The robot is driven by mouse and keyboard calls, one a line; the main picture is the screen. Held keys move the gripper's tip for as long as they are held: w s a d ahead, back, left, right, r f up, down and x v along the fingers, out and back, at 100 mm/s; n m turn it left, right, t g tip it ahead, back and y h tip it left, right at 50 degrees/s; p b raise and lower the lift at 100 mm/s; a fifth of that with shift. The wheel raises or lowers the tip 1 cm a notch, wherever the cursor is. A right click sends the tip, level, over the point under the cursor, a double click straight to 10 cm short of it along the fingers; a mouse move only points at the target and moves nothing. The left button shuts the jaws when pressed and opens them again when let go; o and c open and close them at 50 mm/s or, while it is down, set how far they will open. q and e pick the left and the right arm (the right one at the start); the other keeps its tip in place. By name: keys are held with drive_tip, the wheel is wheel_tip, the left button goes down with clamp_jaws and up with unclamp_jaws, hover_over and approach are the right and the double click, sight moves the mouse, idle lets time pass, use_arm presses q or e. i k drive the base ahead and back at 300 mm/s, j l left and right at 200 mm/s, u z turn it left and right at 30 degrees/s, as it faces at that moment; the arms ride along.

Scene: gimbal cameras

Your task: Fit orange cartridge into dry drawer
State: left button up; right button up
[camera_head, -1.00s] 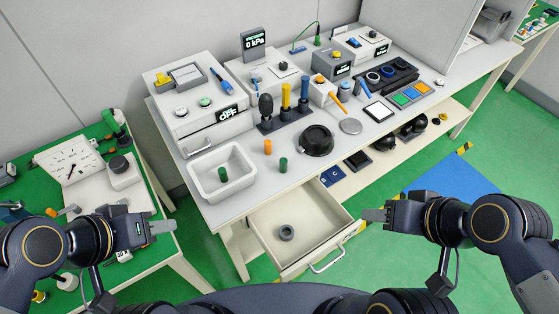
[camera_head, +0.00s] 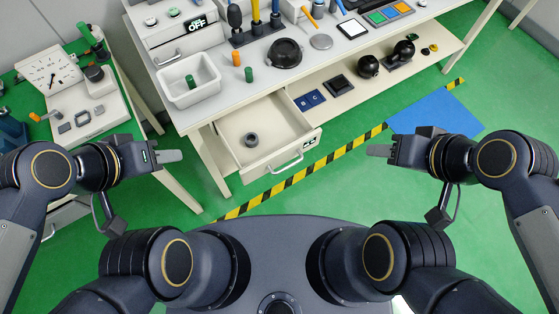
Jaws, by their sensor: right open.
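A small orange cylinder (camera_head: 236,59), likely the orange cartridge, stands upright on the bench between a white tray and a black round dish. An open drawer (camera_head: 288,148) with a front handle sticks out below the bench; a dark grey ring (camera_head: 251,140) lies in it. A white box with an OFF display has a closed, handled front (camera_head: 168,56); I cannot tell which one is the dry drawer. My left gripper (camera_head: 170,156) is left of the open drawer, seen edge-on, its opening unclear. My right gripper (camera_head: 378,150) is open, right of the drawer. Both are away from the cartridge.
A green cylinder (camera_head: 249,74) stands near the orange one; another (camera_head: 190,82) is in the white tray (camera_head: 207,94). The black dish (camera_head: 284,53) and a tool rack (camera_head: 257,34) are close by. A lower shelf (camera_head: 345,108) holds dark items. A side table (camera_head: 105,112) stands left.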

sight(264, 134)
drive_tip(key=i+l+u, duration=0.1)
drive_tip(key=l, duration=0.25)
drive_tip(key=i+l+u, duration=0.1)
drive_tip(key=i+l, duration=0.2)
drive_tip(key=i+l+u, duration=0.15)
drive_tip(key=l, duration=0.3)
drive_tip(key=i+l+u, duration=0.1)
drive_tip(key=l, duration=0.25)
drive_tip(key=i+l+u, duration=0.1)
drive_tip(key=l, duration=0.35)
drive_tip(key=i, duration=0.1)
